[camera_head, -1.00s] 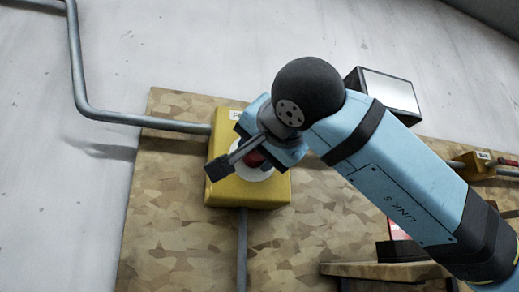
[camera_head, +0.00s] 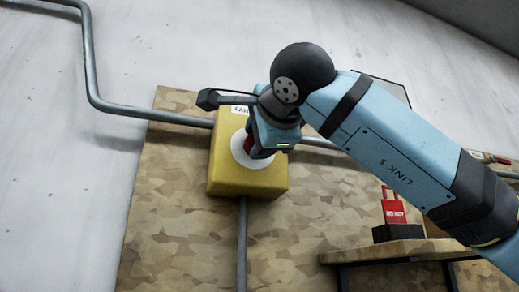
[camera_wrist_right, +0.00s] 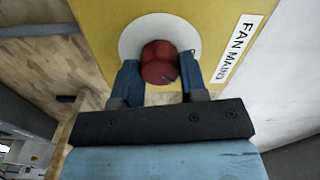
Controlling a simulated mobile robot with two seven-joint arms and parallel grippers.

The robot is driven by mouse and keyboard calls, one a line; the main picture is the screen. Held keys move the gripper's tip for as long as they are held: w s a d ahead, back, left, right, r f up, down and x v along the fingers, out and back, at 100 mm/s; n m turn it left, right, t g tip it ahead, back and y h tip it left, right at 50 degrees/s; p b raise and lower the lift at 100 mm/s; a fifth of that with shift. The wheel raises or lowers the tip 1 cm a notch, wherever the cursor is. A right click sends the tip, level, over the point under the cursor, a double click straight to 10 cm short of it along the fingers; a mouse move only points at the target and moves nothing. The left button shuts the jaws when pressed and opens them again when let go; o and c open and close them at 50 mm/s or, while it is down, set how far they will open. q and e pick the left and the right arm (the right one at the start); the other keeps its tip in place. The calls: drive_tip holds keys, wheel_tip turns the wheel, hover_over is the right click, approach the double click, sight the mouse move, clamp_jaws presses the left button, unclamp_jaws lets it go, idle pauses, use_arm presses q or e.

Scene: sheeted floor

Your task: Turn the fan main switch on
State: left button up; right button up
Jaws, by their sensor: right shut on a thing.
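The fan main switch is a yellow box (camera_head: 247,182) on a wooden board, with a white round plate and a red knob (camera_head: 248,145). In the right wrist view the box (camera_wrist_right: 90,25) carries a "FAN MAINS" label (camera_wrist_right: 238,48), and the red knob (camera_wrist_right: 160,62) sits on the white disc (camera_wrist_right: 128,40). My right gripper (camera_head: 254,148) is at the front of the box. In the wrist view its two blue fingers (camera_wrist_right: 160,80) stand on either side of the knob, shut on it. The gripper hides part of the knob in the head view. My left gripper is not in view.
Grey conduit (camera_head: 95,80) runs along the wall to the box, and another pipe (camera_head: 242,235) runs down from it. A wooden shelf (camera_head: 375,252) at the lower right holds a red item (camera_head: 393,210) on a dark base. The board left of and below the box is clear.

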use_arm(q)
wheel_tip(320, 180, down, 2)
drive_tip(key=b, duration=0.5)
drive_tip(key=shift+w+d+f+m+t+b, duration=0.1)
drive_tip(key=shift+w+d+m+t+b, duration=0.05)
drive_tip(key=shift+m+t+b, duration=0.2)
use_arm(e)
drive_tip(key=m, duration=0.9)
drive_tip(key=shift+m, duration=0.4)
drive_tip(key=o, duration=0.9)
